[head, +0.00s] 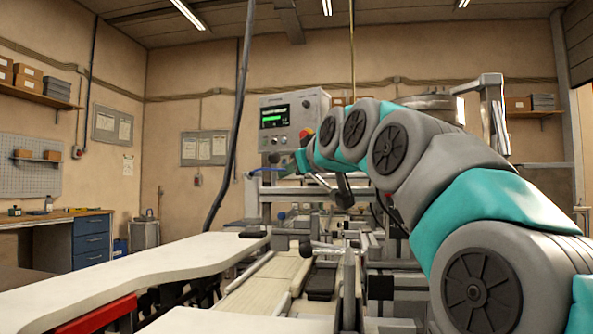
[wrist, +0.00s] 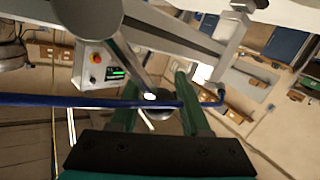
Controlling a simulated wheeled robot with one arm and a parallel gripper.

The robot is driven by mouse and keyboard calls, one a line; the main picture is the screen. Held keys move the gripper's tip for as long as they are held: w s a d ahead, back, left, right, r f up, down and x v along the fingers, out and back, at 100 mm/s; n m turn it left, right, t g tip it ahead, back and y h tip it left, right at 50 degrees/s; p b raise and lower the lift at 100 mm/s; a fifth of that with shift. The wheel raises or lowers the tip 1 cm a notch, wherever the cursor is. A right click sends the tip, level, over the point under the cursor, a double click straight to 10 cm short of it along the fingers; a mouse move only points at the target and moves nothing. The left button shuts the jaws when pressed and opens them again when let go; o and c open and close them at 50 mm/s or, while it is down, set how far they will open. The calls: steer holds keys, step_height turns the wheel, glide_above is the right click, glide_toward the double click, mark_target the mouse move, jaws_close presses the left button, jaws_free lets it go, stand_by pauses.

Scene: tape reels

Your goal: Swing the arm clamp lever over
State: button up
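My gripper (head: 301,162) is at the end of my arm, in front of the grey control box in the head view. In the wrist view, the two green fingers of my gripper (wrist: 158,100) stand apart. A grey lever-like bar (wrist: 132,66) slants down between them to a dark round end, partly hidden by a blue tube. I cannot tell whether the fingers touch it. In the head view a silver rod (head: 318,182) slants below my gripper. A lever with a dark knob (head: 306,248) lies nearer, on the machine; which of these is the clamp lever is unclear.
The control box (head: 290,120) with a lit green screen stands behind my gripper. The blue tube (wrist: 70,101) crosses the wrist view before the fingers. A white worktop (head: 140,268) lies at the front left. A dark cable (head: 232,130) hangs left of the box.

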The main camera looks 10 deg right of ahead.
steer(key=shift+o, duration=1)
steer(key=shift+r, duration=0.15)
